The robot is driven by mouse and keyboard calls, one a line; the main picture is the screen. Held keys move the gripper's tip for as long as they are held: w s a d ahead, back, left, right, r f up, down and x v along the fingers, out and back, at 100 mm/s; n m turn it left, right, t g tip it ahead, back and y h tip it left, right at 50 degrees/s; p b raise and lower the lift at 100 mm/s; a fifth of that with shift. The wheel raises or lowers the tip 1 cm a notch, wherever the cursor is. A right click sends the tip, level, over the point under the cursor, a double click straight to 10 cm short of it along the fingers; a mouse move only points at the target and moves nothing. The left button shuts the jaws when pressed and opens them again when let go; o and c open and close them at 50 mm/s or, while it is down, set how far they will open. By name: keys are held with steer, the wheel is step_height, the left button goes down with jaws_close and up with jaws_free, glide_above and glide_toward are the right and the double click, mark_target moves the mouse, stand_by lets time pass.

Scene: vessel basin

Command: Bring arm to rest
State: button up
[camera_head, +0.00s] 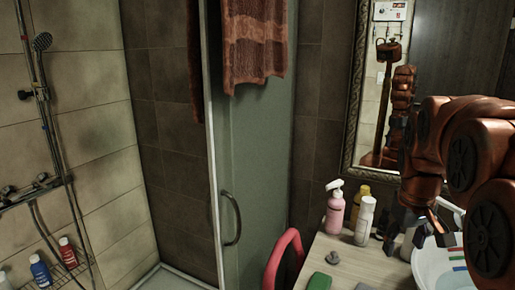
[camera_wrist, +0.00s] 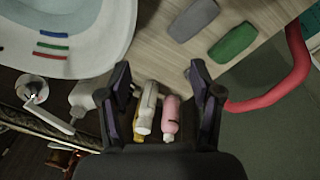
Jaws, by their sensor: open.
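My arm reaches in from the right in the head view. My gripper (camera_head: 414,230) hangs at its end over the counter beside the basin (camera_head: 428,262). In the wrist view my gripper (camera_wrist: 159,70) is open, with its two dark fingers apart and nothing held. A white bottle (camera_wrist: 146,110) and a pink pump bottle (camera_wrist: 170,112) show in the gap between the fingers, beyond them. In the head view the pink bottle (camera_head: 334,212) and white bottle (camera_head: 364,222) stand upright on the counter, left of my gripper.
Red, green and blue strips (camera_wrist: 50,46) lie in the basin. A green item (camera_wrist: 233,42) and a grey one (camera_wrist: 194,18) lie on the wooden counter (camera_wrist: 150,45). A red curved rail (camera_head: 283,258) borders the counter's left. A framed mirror (camera_head: 352,95) and glass shower door (camera_head: 255,150) stand behind.

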steer(key=s+a+f+g, duration=0.1)
steer(key=s+a+f, duration=0.2)
steer(key=s+a, duration=0.2)
steer(key=s+a+f+g+y+p, duration=0.1)
steer(key=s+a+f, duration=0.2)
steer(key=s, duration=0.8)
steer(key=s+a+f+g+p, duration=0.1)
steer(key=s+a+f, duration=0.2)
steer(key=s+a, duration=0.5)
steer(key=shift+s+f+m, duration=0.4)
steer(key=shift+s, duration=0.15)
steer(key=shift+c, duration=0.3)
